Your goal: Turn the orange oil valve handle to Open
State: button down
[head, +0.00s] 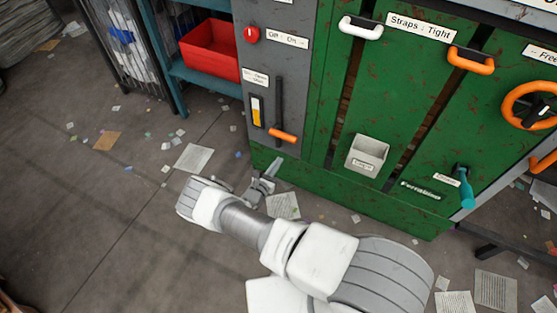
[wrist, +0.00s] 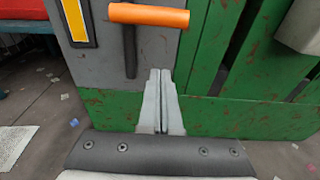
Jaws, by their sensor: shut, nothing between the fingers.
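The orange handle (head: 284,135) sits at the low end of a dark upright bar (head: 278,100) on the grey panel, beside a yellow gauge (head: 256,111). A small white label (head: 256,77) above is too small to read surely. In the wrist view the orange handle (wrist: 149,15) lies level across the dark bar at the top. My gripper (head: 272,168) is low in front of the cabinet, below the handle. In the wrist view my gripper (wrist: 159,72) is shut and empty, its fingertips pointing up below the handle and apart from it in the picture.
A red switch (head: 251,35) is above on the grey panel. The green cabinet (head: 325,120) to the right has a white handle (head: 360,26), an orange handle (head: 470,61), an orange wheel (head: 507,104) and a grey bin (head: 367,155). A red crate (head: 210,50) stands left. Papers litter the floor.

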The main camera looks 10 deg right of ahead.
jog(key=b+x, duration=0.3)
jog(key=x, duration=0.5)
jog(key=shift+s+a+r+p, duration=0.1)
jog(key=shift+s+r+p, duration=0.05)
jog(key=shift+r, duration=0.55)
jog(key=shift+s+a+r+p, duration=0.1)
jog(key=shift+r+p, duration=0.1)
jog(key=shift+r, duration=0.45)
jog(key=shift+s+a+r+p, duration=0.1)
jog(key=shift+s+r+p, duration=0.05)
jog(key=shift+r, duration=0.55)
jog(key=shift+d+r+n, duration=0.1)
jog(key=shift+r+n, duration=0.05)
jog(key=shift+n, duration=0.35)
